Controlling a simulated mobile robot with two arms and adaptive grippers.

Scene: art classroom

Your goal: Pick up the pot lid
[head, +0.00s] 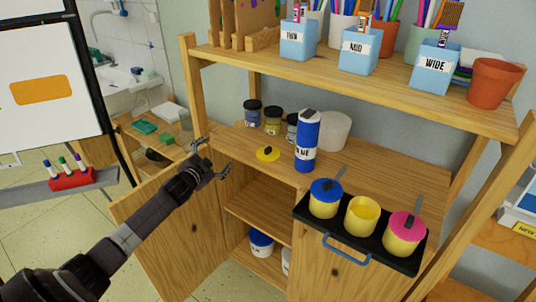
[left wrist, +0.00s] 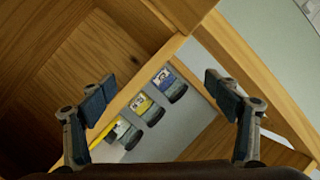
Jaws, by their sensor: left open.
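The yellow pot lid (head: 267,154) with a dark knob lies on the wooden cabinet's middle board, left of a blue bottle (head: 307,140). An uncovered yellow pot (head: 361,216) stands in a black tray between a blue-lidded pot (head: 325,198) and a pink-lidded pot (head: 404,233). My left gripper (head: 214,159) is open and empty, left of the lid and apart from it. In the left wrist view the spread fingers (left wrist: 160,94) frame several jars; a yellow sliver (left wrist: 103,132) beside the left finger may be the lid. My right gripper is out of view.
Several dark-lidded jars (head: 272,120) stand behind the lid, with a white tub (head: 334,131) to their right. An upper shelf (head: 330,72) holds labelled blue boxes. The opened cabinet door (head: 165,235) is below my left arm. Board space left of the lid is clear.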

